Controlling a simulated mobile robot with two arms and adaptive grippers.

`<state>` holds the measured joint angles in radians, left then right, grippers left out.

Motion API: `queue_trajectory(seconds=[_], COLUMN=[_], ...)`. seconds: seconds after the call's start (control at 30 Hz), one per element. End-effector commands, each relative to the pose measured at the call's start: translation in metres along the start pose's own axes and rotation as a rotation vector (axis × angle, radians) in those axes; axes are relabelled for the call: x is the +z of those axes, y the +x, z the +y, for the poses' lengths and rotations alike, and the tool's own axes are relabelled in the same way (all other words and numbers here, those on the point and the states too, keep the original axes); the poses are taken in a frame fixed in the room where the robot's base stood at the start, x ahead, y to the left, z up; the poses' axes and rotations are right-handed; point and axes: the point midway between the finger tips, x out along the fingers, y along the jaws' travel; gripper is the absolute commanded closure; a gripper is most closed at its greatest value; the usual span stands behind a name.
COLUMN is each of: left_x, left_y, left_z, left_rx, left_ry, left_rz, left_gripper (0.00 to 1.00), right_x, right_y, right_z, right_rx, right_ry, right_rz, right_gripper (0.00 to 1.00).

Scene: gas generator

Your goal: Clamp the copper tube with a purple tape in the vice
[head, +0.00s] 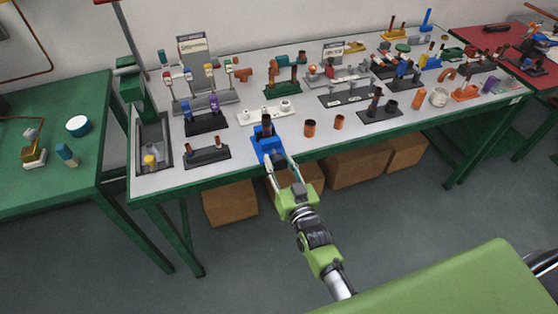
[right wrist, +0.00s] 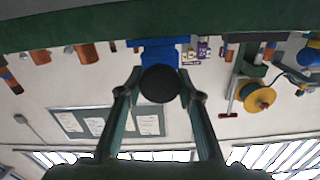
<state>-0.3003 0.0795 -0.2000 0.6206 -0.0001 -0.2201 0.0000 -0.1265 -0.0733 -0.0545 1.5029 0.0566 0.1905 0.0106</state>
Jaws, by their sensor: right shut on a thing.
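A blue vice (head: 268,146) stands at the front edge of the long grey-topped table in the head view. A short, dark, copper-brown tube (head: 267,122) stands upright at the vice; I cannot make out purple tape on it. My right gripper (head: 279,164) is at the vice's front, over the table edge. In the right wrist view its fingers (right wrist: 160,88) are shut on a dark round vice knob (right wrist: 160,84), with the blue vice body (right wrist: 159,52) behind it. A purple item (head: 214,103) sits in a dark rack left of the vice. My left gripper is out of view.
Two loose copper pieces (head: 310,128) stand right of the vice. A white holder (head: 265,111) and racks of tools crowd the table behind. A small dark rack (head: 206,157) is at left. Cardboard boxes (head: 230,205) sit under the table. Floor in front is clear.

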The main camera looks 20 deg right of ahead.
Motion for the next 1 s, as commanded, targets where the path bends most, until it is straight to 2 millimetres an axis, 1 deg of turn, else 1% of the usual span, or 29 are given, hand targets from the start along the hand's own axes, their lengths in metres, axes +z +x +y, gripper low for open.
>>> queue_trajectory(seconds=[0.03,0.33,0.87,0.9,0.93,1.0], left_x=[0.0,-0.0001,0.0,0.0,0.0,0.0], left_y=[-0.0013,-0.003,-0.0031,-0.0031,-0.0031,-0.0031], left_z=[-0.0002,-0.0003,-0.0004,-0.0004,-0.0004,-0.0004], left_rx=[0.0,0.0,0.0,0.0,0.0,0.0], left_ry=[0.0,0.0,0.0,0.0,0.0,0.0], left_rz=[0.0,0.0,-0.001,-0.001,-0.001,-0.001], left_gripper=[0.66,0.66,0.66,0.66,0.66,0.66], right_x=[-0.0038,-0.0038,-0.0041,-0.0041,-0.004,-0.0032], right_y=[0.0014,0.0015,0.0016,0.0016,0.0016,0.0013], right_z=[-0.0005,0.0003,0.0004,0.0004,0.0004,0.0004], right_rx=[-0.002,-0.001,-0.001,-0.001,-0.001,-0.001], right_ry=[0.024,0.13,0.15,0.15,0.15,0.15], right_rz=[0.007,0.008,0.009,0.009,0.009,0.007], right_gripper=[0.88,0.88,0.88,0.56,0.5,0.5])
